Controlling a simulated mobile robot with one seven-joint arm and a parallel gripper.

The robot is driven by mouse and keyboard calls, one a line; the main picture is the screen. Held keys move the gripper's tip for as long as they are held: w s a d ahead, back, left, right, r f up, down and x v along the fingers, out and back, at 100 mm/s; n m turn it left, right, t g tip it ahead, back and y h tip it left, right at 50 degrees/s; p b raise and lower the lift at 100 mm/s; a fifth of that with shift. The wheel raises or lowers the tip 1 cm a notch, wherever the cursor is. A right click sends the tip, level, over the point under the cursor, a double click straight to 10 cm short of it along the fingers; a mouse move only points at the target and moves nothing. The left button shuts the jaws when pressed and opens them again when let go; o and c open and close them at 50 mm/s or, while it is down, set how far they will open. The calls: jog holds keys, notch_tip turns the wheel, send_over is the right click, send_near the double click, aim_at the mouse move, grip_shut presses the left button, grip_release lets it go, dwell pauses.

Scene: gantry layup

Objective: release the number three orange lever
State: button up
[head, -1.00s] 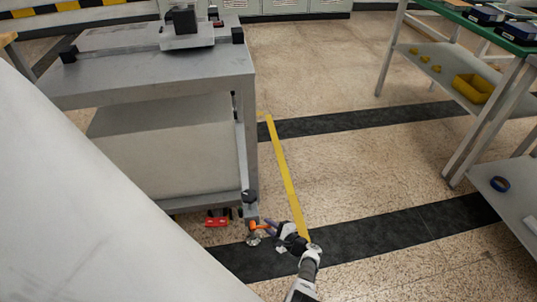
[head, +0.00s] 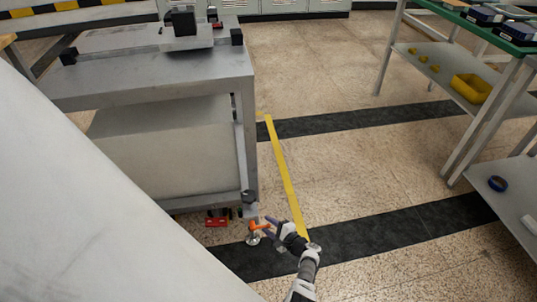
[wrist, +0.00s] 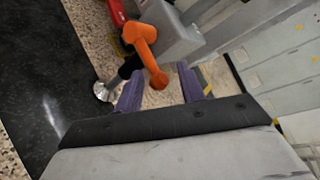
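The orange lever (head: 258,226) sits low at the near corner leg of the grey gantry table, above a round metal foot (head: 252,239). In the wrist view the orange lever (wrist: 143,40) has a thick rounded head and an arm pointing toward my gripper. My gripper (head: 269,227) is just right of the lever, low over the floor. Its two purple fingers are apart in the wrist view, and the lever's end shows between them (wrist: 158,82). I cannot tell whether either finger touches it. No number is readable on the lever.
The grey gantry table (head: 150,85) stands at left, with a red item (head: 217,218) under its near edge. A yellow floor strip (head: 284,180) runs beside it. A green-topped workbench (head: 505,40) stands at right. The floor between is clear.

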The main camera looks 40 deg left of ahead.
jog(key=p+v, duration=0.5)
jog(key=v, duration=0.8)
jog(key=shift+d, duration=0.15)
jog(key=shift+r, duration=0.1)
